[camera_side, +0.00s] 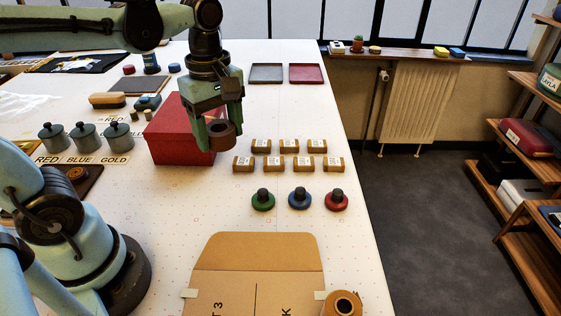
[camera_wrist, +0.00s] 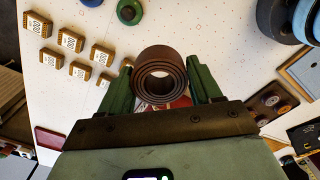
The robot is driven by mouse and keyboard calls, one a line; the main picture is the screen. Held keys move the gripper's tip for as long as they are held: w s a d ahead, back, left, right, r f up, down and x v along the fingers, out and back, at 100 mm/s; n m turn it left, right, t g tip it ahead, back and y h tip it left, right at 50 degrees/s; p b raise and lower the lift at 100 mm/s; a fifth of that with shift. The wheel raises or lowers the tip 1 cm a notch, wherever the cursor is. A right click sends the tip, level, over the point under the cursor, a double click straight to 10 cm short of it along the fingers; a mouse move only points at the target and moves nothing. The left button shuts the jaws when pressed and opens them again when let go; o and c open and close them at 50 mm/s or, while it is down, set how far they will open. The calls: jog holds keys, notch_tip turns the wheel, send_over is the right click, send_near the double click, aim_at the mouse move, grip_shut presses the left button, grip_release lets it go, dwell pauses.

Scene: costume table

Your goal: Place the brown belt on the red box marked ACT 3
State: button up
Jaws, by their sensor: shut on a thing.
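The brown belt (camera_side: 222,135) is rolled into a coil. My gripper (camera_side: 222,125) is shut on it and points down. In the wrist view the coil (camera_wrist: 160,76) sits between the two green fingers (camera_wrist: 160,90), its open centre facing the camera. The red box (camera_side: 178,132) stands on the table, partly behind my gripper in the side view. The belt overlaps the box's right end in that view; I cannot tell the gap between them. A sliver of red (camera_wrist: 181,102) shows beside the coil in the wrist view. No ACT 3 marking is readable on the box.
Small tagged brown boxes (camera_side: 289,163) and stamps with green, blue and red bases (camera_side: 300,200) stand right of the box. Grey lidded pots (camera_side: 85,137) stand left. Cardboard (camera_side: 255,252) and a tape roll (camera_side: 343,304) lie in front. Grey and red trays (camera_side: 305,74) lie behind.

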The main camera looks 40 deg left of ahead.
jog(key=w+a+r+n, duration=0.3)
jog(key=w+a+n, duration=0.15)
jog(key=a, duration=0.25)
jog(key=w+a+r+n, duration=0.3)
jog(key=w+a+n, duration=0.15)
jog(key=a, duration=0.25)
jog(key=shift+n, duration=0.3)
jog(key=a+f, duration=0.2)
jog(key=a, duration=0.1)
jog(key=s+a+f, duration=0.1)
jog(key=a+f, duration=0.2)
jog(key=a, duration=0.1)
jog(key=a+f, duration=0.2)
jog(key=a, duration=0.2)
jog(key=shift+s+f, duration=0.2)
jog(key=shift+s, duration=0.15)
jog(key=shift+a+f, duration=0.1)
jog(key=shift+f, duration=1.9)
jog(key=shift+f, duration=0.1)
jog(key=o, duration=1.3)
